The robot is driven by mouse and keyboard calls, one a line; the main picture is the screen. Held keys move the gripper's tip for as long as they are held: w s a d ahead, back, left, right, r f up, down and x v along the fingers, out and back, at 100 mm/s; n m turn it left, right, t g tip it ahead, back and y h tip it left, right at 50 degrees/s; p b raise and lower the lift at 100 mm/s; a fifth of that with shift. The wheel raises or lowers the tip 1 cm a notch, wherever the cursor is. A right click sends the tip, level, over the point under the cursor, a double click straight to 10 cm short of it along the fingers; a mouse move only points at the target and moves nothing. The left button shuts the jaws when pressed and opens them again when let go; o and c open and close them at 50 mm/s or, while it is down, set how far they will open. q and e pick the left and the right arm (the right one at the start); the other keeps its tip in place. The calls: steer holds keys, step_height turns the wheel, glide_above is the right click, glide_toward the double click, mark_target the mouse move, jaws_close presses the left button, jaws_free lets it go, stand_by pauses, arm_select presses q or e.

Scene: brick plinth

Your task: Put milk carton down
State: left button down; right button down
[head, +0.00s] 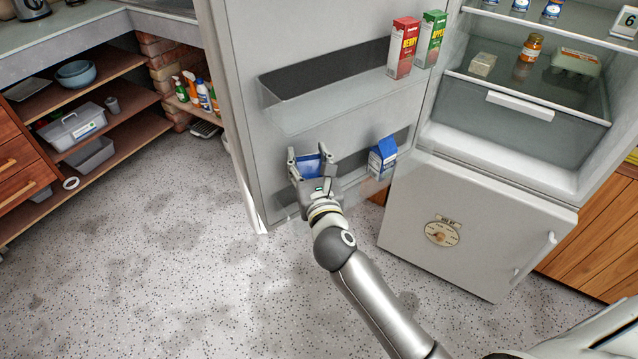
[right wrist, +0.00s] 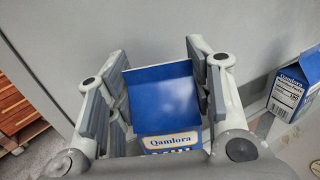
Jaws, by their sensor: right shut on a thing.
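My right gripper (head: 308,157) is shut on a blue milk carton (head: 309,169) at the lower part of the open fridge door. In the right wrist view, the held carton (right wrist: 162,90) stands between the two fingers, with its blue top and a "Qamlora" label showing; its lower part is hidden by the gripper. A second blue and white carton (head: 382,158) stands in the lower door shelf (head: 352,182), to the right of my gripper. It also shows at the right edge of the wrist view (right wrist: 292,92). I cannot tell whether the held carton touches the shelf. My left gripper is not in view.
The upper door shelf (head: 330,112) holds a red berry carton (head: 403,48) and a green apple carton (head: 430,38) at its right end. The open fridge (head: 480,220) stands to the right, with a jar (head: 528,52) and an egg box (head: 576,62) inside.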

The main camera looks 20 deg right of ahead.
steer(key=shift+a+f+b, duration=0.1)
steer(key=shift+f+b, duration=0.95)
steer(key=shift+f, duration=1.8)
steer(key=shift+f, duration=0.2)
steer(key=c, duration=0.7)
jaws_free()
steer(key=shift+r, duration=0.15)
steer(key=shift+s+a+b, duration=0.15)
steer(key=shift+s+a, duration=0.05)
steer(key=shift+s, duration=1.8)
steer(key=shift+s+a+b, duration=0.15)
steer(key=shift+s+a, duration=0.1)
steer(key=shift+s, duration=1.7)
steer(key=shift+s+a+b, duration=0.15)
steer(key=shift+s+a, duration=0.05)
steer(key=shift+s, duration=1.8)
